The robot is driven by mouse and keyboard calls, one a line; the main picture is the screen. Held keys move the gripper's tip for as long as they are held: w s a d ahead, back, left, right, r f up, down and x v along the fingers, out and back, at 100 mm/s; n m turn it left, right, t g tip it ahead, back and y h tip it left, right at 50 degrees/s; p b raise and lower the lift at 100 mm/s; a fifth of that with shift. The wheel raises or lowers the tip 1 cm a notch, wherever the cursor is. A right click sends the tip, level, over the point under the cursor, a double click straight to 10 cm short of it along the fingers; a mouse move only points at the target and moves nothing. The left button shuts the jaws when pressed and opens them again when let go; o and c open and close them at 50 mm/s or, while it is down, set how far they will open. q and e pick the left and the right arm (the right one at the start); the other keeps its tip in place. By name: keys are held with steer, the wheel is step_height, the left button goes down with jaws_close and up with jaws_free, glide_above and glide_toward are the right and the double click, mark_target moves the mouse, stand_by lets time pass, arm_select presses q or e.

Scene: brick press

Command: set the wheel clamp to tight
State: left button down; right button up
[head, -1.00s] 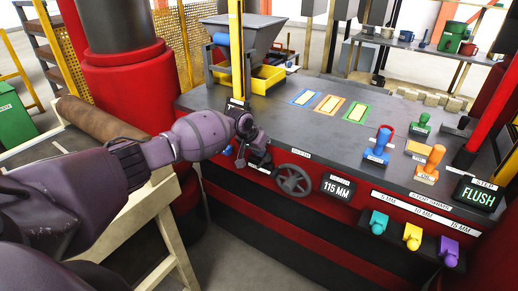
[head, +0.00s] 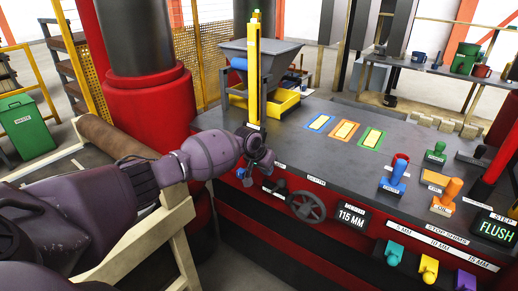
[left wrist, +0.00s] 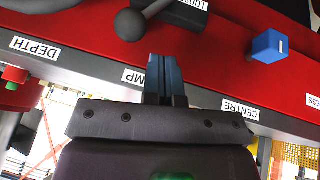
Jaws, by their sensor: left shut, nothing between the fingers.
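The wheel clamp lever shows in the left wrist view as a dark ball knob (left wrist: 129,25) on a short rod, running to a dark block (left wrist: 184,12). A partly cut-off label on the block appears to read LOOSE. A label ending in "MP" sits on the panel edge below. My left gripper (left wrist: 164,62) is shut and empty, its fingertips close to the knob and apart from it in the picture. In the head view my left gripper (head: 262,163) is at the press's front edge, left of the handwheel (head: 306,206), partly hiding the clamp. My right gripper is not in view.
A blue knob (left wrist: 269,46) near the CENTRE label stands beside the fingers. The depth display (head: 351,217) reads 115 MM. Stamps, including a blue one (head: 394,175), stand on the table's right. A yellow post (head: 254,80) rises behind my gripper.

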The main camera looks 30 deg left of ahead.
arm_select(q)
steer(key=d+b+v, duration=0.1)
steer(key=d+v, duration=0.1)
steer(key=v, duration=0.8)
steer(key=shift+s+d, duration=0.15)
steer(key=shift+d, duration=0.2)
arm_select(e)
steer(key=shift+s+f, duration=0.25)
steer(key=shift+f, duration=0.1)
arm_select(q)
steer(key=shift+r, duration=0.15)
